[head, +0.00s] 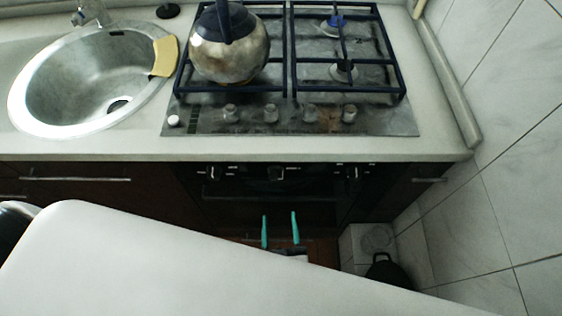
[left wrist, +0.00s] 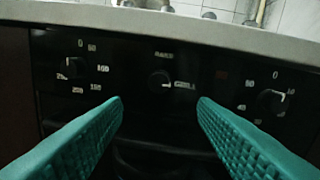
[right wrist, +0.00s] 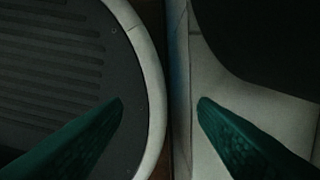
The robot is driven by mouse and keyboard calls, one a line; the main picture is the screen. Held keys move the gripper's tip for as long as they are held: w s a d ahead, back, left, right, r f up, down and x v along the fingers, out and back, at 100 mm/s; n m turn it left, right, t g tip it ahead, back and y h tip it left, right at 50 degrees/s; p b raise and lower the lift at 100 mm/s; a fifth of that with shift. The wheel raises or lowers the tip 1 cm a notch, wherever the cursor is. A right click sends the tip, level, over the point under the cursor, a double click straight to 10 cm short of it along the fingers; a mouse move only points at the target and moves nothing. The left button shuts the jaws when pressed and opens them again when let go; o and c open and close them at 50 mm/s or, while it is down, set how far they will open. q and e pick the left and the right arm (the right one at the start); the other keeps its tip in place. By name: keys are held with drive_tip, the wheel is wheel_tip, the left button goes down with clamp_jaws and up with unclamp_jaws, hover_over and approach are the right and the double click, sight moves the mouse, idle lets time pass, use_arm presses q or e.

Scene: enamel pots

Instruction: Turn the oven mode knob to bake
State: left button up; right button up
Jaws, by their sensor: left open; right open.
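The oven mode knob (left wrist: 160,79) is the middle knob on the black oven panel, between the marks for bake above it and grill to its right. Its pale pointer mark looks turned toward the grill side. In the head view the knob (head: 276,173) sits just under the counter edge. My left gripper (head: 280,214) is open in front of the oven, its teal fingers pointing at the panel. In the left wrist view the left gripper (left wrist: 160,101) has its fingertips apart, either side of and below the knob, apparently not touching it. My right gripper (right wrist: 160,101) is open and empty.
A left dial (left wrist: 77,68) and a right dial (left wrist: 272,101) flank the mode knob. The counter edge (left wrist: 180,28) overhangs the panel. Above are a stove (head: 345,120) with a kettle (head: 230,55) and a sink (head: 85,85). A dark pot (head: 385,270) stands on the floor.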

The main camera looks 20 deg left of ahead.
sight(276, 179)
use_arm(q)
drive_tip(key=p+x, duration=0.1)
drive_tip(key=x, duration=1)
drive_tip(key=shift+w+a, duration=0.15)
drive_tip(key=shift+w, duration=0.1)
drive_tip(key=c, duration=0.9)
